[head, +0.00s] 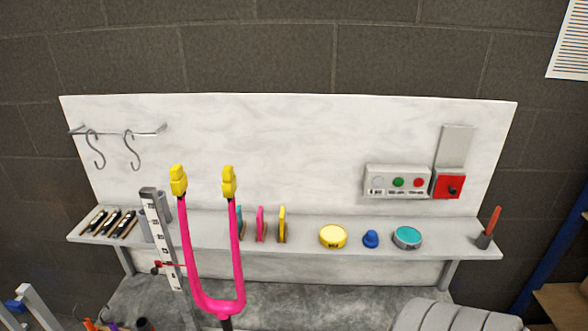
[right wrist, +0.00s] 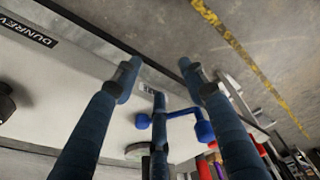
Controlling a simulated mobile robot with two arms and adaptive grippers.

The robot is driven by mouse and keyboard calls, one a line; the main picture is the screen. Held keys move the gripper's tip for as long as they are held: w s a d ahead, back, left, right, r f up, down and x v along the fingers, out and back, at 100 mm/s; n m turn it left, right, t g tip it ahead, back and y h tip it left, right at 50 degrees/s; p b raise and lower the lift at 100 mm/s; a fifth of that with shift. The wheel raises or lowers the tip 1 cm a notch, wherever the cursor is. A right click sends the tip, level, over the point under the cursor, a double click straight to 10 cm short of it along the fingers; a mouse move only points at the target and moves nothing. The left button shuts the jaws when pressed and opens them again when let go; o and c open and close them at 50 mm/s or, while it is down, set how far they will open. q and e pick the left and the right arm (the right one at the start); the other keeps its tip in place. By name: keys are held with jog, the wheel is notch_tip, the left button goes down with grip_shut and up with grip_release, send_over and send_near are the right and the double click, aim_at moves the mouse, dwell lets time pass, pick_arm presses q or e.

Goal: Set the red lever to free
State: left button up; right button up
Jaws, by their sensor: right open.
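A small red part (head: 157,267) shows low on the pale upright post with a printed scale (head: 163,235), left of the pink fork in the head view. It may be the red lever; it is too small to tell its setting. A red stick in a dark holder (head: 490,228) stands at the shelf's right end. I see no contact. My left gripper is not in view.
The shelf holds a yellow tin (head: 333,236), a teal tin (head: 407,237) and pads. A button box (head: 397,182) and red switch (head: 449,185) are on the back panel.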

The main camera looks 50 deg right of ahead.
jog(key=s+d+f+b, duration=0.1)
jog(key=s+f, duration=0.5)
jog(key=f, duration=0.6)
jog(key=shift+d+g+b, duration=0.2)
jog(key=shift+g+b, duration=0.1)
jog(key=shift+b, duration=0.5)
